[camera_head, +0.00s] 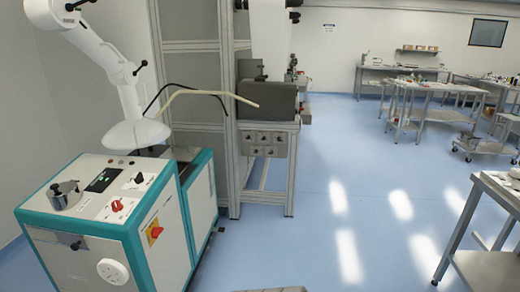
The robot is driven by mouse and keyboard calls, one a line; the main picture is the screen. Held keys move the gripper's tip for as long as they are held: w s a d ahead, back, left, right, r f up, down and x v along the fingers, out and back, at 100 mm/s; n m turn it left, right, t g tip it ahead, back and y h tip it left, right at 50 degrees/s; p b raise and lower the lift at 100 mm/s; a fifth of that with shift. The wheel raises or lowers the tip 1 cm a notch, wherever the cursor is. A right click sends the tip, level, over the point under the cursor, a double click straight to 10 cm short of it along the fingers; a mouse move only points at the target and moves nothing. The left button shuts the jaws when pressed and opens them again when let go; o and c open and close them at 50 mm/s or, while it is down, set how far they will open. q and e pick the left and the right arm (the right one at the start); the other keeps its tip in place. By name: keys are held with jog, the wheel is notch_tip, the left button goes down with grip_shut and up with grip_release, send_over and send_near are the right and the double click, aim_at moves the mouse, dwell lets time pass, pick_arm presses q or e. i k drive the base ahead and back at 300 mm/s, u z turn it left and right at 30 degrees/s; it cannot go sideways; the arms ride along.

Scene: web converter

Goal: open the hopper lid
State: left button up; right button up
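A teal and white machine (120,215) stands at the left front. On its sloping top is a small round metal vessel with a lid (66,188), at the left end of the panel. The lid looks shut, with a dark knob or clamp on it. It may be the hopper lid, but I cannot tell for certain. Neither of my grippers is in view.
A white extraction arm with a hood (133,133) hangs behind the teal machine. A grey framed machine (268,100) stands beyond it. Steel tables (425,92) stand at the back right, and another table (492,195) at the right edge. Blue floor (320,215) between is clear.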

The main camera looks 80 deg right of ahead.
aim_at(180, 154)
jog(key=z, duration=2.45)
jog(key=i, duration=0.65)
jog(key=z, duration=0.9)
jog(key=i, duration=2.4)
jog(key=u, duration=0.95)
jog(key=i, duration=0.75)
jog(key=u, duration=0.55)
